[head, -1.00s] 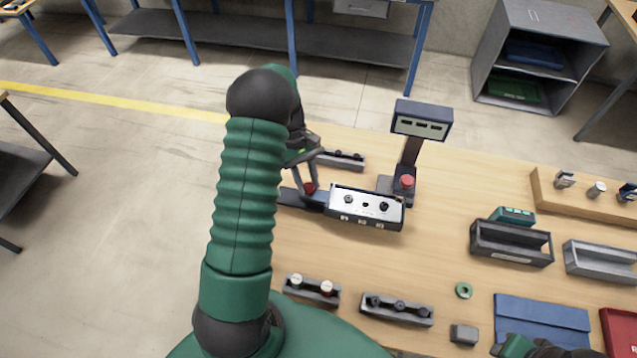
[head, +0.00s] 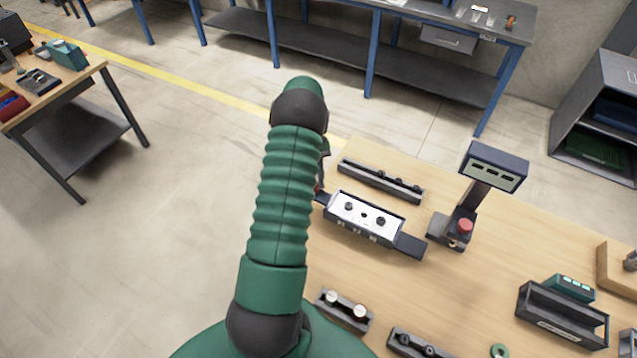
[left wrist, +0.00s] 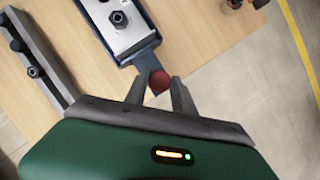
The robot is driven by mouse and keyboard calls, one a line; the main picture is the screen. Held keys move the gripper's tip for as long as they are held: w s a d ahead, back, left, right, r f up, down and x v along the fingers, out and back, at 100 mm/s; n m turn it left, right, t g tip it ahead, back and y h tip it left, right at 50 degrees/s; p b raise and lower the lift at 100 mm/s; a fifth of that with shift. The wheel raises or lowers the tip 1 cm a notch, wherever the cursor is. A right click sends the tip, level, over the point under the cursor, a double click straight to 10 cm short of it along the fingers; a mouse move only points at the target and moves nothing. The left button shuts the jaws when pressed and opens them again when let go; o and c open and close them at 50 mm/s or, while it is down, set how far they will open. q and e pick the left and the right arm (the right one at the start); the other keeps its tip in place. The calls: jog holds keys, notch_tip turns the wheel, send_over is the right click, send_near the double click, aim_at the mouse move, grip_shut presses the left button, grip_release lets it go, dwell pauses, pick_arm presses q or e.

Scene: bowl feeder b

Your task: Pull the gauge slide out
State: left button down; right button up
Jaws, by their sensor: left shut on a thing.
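The gauge slide (head: 364,217) has a pale metal top with dark knobs and sits on a dark rail (head: 410,245) on the wooden bench. Bare rail shows at its right end. The slide also shows at the top of the left wrist view (left wrist: 122,25), with a red ball knob (left wrist: 160,82) at its near end. My left gripper (left wrist: 160,90) is shut on this red knob, one finger on each side. In the head view my left arm hides most of this gripper and the knob. My right gripper is out of view.
A display stand (head: 493,166) with a red button (head: 465,226) stands right of the rail. A long dark rack (head: 380,181) lies close behind the slide. A small tray (head: 344,312) is in front. Open floor lies left of the bench.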

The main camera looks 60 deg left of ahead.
pick_arm(q)
jog(key=shift+w+a+r, duration=0.1)
jog(key=shift+a+r, duration=0.1)
jog(key=shift+a, duration=0.05)
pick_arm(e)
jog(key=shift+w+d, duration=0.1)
pick_arm(q)
jog(key=c, duration=1.4)
grip_release()
jog(key=shift+o, duration=1.2)
jog(key=shift+a, duration=0.1)
jog(key=shift+o, duration=0.4)
jog(key=shift+a+f, duration=0.2)
jog(key=shift+f, duration=0.1)
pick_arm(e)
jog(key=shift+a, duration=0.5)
